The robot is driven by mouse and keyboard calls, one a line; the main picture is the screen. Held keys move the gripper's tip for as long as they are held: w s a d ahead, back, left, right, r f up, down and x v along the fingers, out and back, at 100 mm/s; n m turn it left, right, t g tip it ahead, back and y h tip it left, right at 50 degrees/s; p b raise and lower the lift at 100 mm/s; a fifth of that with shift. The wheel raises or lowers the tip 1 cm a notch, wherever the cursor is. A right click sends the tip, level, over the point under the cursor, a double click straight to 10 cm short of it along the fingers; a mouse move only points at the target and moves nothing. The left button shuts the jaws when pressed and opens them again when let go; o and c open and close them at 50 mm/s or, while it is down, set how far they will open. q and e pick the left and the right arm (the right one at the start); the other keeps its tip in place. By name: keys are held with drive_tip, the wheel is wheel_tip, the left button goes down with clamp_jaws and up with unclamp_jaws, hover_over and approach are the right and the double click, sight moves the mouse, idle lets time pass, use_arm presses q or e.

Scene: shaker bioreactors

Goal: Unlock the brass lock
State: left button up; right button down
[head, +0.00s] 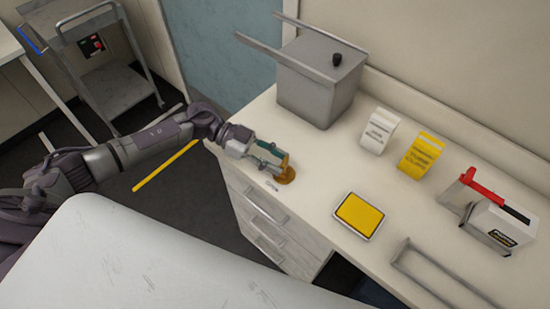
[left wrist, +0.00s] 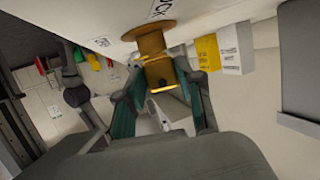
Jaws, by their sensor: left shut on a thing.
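The brass lock (head: 286,178) sits at the left front edge of the white counter, with a small printed label beside it. In the left wrist view the brass lock (left wrist: 155,45) shows as a round flange on the white surface with a narrower brass body standing out from it. My left gripper (head: 277,160) reaches in from the left and is shut on the brass lock. In the left wrist view its green-padded fingers (left wrist: 160,88) lie on either side of the brass body. The fingers hide part of the lock in the head view. My right gripper is not in view.
A grey metal box (head: 318,80) with a black knob stands behind the gripper. White (head: 379,131) and yellow (head: 421,153) label rolls, a yellow pad (head: 359,215) and a red-handled dispenser (head: 499,220) stand to the right. Drawers (head: 268,222) are under the counter.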

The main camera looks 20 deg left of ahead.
use_arm(q)
drive_tip(key=shift+f, duration=0.1)
drive_tip(key=o, duration=1.2)
drive_tip(key=shift+a, duration=0.15)
drive_tip(key=v, duration=1.1)
drive_tip(key=shift+a, duration=0.4)
